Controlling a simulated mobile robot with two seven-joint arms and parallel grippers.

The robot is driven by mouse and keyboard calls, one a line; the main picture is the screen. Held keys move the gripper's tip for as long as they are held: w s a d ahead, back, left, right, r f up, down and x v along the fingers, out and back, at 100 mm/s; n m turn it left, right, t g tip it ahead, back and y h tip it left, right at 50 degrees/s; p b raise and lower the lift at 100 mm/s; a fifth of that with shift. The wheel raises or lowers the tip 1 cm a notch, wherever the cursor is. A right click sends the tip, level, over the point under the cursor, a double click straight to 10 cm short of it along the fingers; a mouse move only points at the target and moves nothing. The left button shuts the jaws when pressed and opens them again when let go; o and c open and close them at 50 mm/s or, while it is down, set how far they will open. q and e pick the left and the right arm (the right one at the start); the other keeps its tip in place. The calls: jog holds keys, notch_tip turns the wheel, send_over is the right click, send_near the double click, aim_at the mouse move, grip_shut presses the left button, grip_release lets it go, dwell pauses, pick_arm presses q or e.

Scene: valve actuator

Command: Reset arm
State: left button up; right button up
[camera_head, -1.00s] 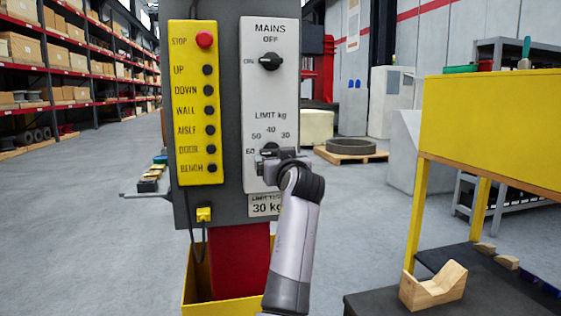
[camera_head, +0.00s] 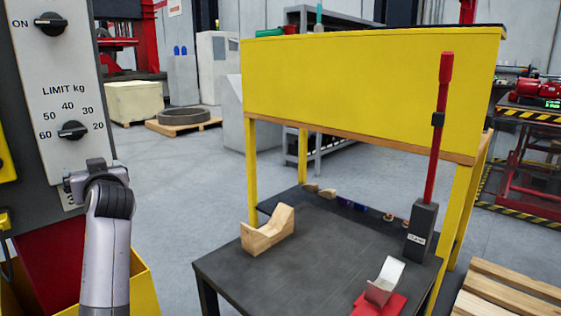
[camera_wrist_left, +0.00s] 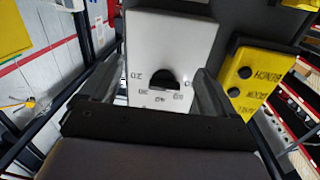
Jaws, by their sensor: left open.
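My left gripper (camera_head: 90,172) is at the left of the head view, just below the LIMIT kg knob (camera_head: 72,130) of a white control panel (camera_head: 55,75). In the left wrist view, its two fingers (camera_wrist_left: 160,85) are spread apart, with the black knob (camera_wrist_left: 164,80) showing between them and nothing held. The gripper stands off the panel face; the exact gap is hard to judge. The knob is now uncovered in the head view, with its grip lying about level between the 60 and 20 marks. My right gripper is out of view.
A yellow button box (camera_wrist_left: 245,80) sits beside the panel. To the right is a dark bench (camera_head: 300,255) with a wooden V-block (camera_head: 268,230), a red-handled lever (camera_head: 438,130) and a yellow hood (camera_head: 370,85). A wooden pallet (camera_head: 510,290) is at lower right. Open floor lies between.

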pick_arm(q)
jog(key=s+d+f+m+h, duration=0.2)
jog(key=s+d+f, duration=0.1)
jog(key=f, duration=0.6)
jog(key=s+d+f+m+t+h, duration=0.1)
jog(key=s+d+f+m+h, duration=0.2)
jog(key=f, duration=0.5)
jog(key=s+d+f+m+h, duration=0.2)
jog(key=s+d+f, duration=0.1)
jog(key=f, duration=0.6)
jog(key=s+d+f+m+g+h, duration=0.1)
jog(key=s+d+f+m+h, duration=0.3)
jog(key=s+d+f, duration=0.55)
jog(key=s+d+f+g+h, duration=0.1)
jog(key=s+d+f+h, duration=0.15)
jog(key=s, duration=0.45)
jog(key=s+d+f+g+h, duration=0.1)
jog(key=s+d+f+h, duration=0.15)
jog(key=s, duration=0.55)
notch_tip(320, 180, up, 15)
jog(key=a+y+p, duration=0.1)
jog(key=a+p, duration=0.1)
jog(key=p, duration=1.6)
jog(key=shift+s+n+y, duration=0.15)
jog(key=shift+n+y, duration=0.15)
